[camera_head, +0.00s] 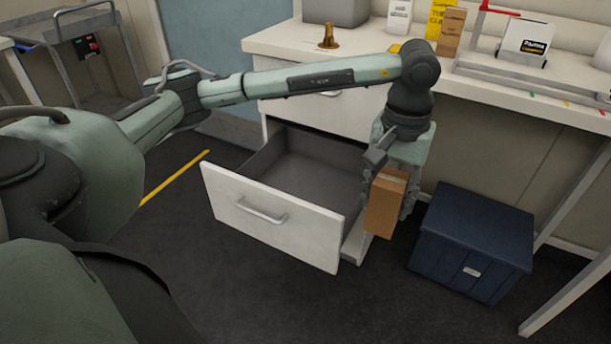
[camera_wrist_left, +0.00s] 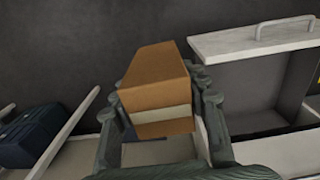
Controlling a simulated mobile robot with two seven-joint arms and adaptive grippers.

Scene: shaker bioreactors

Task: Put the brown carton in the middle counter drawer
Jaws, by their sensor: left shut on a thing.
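The brown carton (camera_head: 384,204) is held in my left gripper (camera_head: 388,185), to the right of the open drawer in the head view. In the left wrist view the carton (camera_wrist_left: 158,90) sits between the fingers of my left gripper (camera_wrist_left: 160,115), with a pale band near its lower end. The open counter drawer (camera_head: 272,217) is pulled well out, and its grey inside looks empty. Its white front also shows in the left wrist view (camera_wrist_left: 255,38). A closed drawer front (camera_head: 310,108) is above it; lower drawers are hidden. My right gripper is not in view.
A dark blue chest (camera_head: 473,242) stands on the floor right of the carton. The white counter (camera_head: 285,43) holds a brass item (camera_head: 328,37), a grey bin (camera_head: 336,11) and several small boxes. A metal cart (camera_head: 90,55) stands at the back left. Floor before the drawer is clear.

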